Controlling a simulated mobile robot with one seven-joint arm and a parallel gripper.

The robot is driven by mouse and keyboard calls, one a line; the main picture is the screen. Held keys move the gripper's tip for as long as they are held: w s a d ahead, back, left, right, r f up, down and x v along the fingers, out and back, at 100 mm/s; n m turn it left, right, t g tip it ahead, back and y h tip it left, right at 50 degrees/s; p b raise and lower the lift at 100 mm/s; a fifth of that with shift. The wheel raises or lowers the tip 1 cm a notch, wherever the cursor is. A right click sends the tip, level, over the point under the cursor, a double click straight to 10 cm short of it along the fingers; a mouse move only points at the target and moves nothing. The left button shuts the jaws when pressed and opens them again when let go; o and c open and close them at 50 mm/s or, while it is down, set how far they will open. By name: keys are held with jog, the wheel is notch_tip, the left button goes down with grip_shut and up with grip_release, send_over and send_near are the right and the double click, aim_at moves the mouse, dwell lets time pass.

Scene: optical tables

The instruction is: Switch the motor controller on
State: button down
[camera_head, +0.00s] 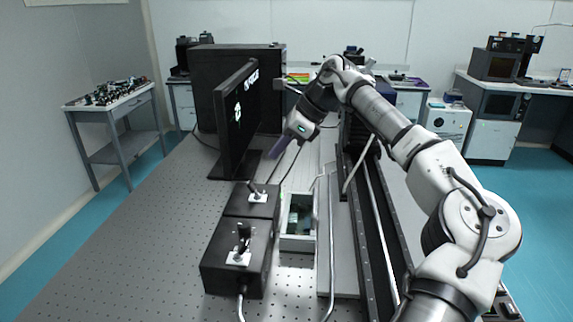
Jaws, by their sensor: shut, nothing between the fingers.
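Two black boxes with levers on white plates stand on the perforated optical table (130,235). The nearer box (222,272) has a dark upright lever (243,232). The farther box (232,205) has a lever (253,187) tilted to the left. No readable label shows which box is the motor controller. My gripper (274,154) is shut and empty, pointing down and left. It appears above and behind the farther box, just right of the monitor, apart from both levers.
A black monitor (237,118) stands behind the boxes, close to my gripper. An open grey box (298,242) with electronics sits right of them. A dark rail (373,220) and cables run along the right. The table's left part is clear.

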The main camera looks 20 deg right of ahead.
notch_tip(320, 180, up, 6)
jog(key=a, duration=0.2)
jog(key=shift+w, duration=0.35)
jog(key=shift+f, duration=0.1)
